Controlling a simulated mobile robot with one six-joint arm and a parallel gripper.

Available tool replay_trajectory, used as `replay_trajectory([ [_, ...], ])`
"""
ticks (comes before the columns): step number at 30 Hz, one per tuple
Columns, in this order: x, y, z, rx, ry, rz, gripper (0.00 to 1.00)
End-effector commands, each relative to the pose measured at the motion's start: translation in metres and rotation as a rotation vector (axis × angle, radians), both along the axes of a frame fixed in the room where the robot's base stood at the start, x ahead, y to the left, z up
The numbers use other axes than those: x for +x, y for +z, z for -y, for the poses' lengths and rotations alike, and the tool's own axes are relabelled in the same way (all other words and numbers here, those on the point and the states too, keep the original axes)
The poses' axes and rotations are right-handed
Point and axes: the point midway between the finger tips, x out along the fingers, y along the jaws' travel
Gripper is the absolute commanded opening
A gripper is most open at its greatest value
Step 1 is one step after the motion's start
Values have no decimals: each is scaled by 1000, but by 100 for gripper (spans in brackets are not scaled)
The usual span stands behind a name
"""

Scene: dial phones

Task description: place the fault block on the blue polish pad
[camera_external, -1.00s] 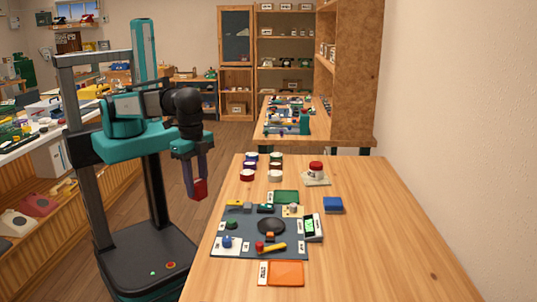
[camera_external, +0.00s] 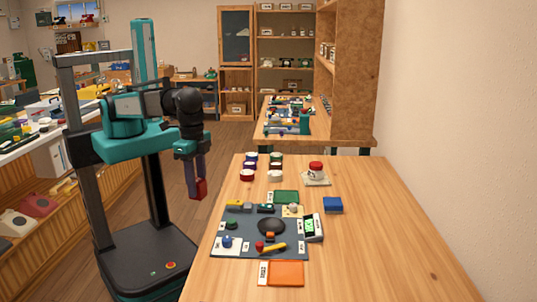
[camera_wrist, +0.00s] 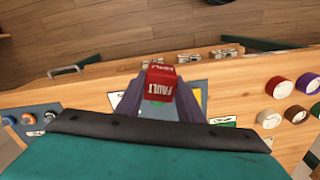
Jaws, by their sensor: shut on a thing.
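The fault block is a red block with white FAULT lettering, seen in the wrist view (camera_wrist: 160,84) and the external view (camera_external: 201,188). My gripper (camera_external: 197,180) is shut on it and holds it in the air, left of the table's left edge and over the floor. In the wrist view the block sits between the two fingers. The blue polish pad (camera_external: 333,204) lies flat on the table, right of the dark mat, with nothing on it. It is well to the right of my gripper.
The wooden table (camera_external: 390,250) holds a dark work mat (camera_external: 222,243) with small tools and parts. The right side of the table is clear.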

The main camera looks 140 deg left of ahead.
Motion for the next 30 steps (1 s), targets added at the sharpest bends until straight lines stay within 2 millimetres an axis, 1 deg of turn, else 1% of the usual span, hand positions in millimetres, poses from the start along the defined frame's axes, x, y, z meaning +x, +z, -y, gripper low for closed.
replay_trajectory([
  [5,14,2,0,0,-27,13,11],
  [8,26,-1,-13,0,-23,16,11],
  [12,41,-7,-47,1,8,17,11],
  [17,51,-14,-92,3,59,18,11],
  [18,52,-15,-104,3,73,18,11],
  [23,54,-23,-150,2,130,13,11],
  [27,51,-29,-190,2,185,8,11],
  [30,45,-34,-216,1,223,4,11],
])
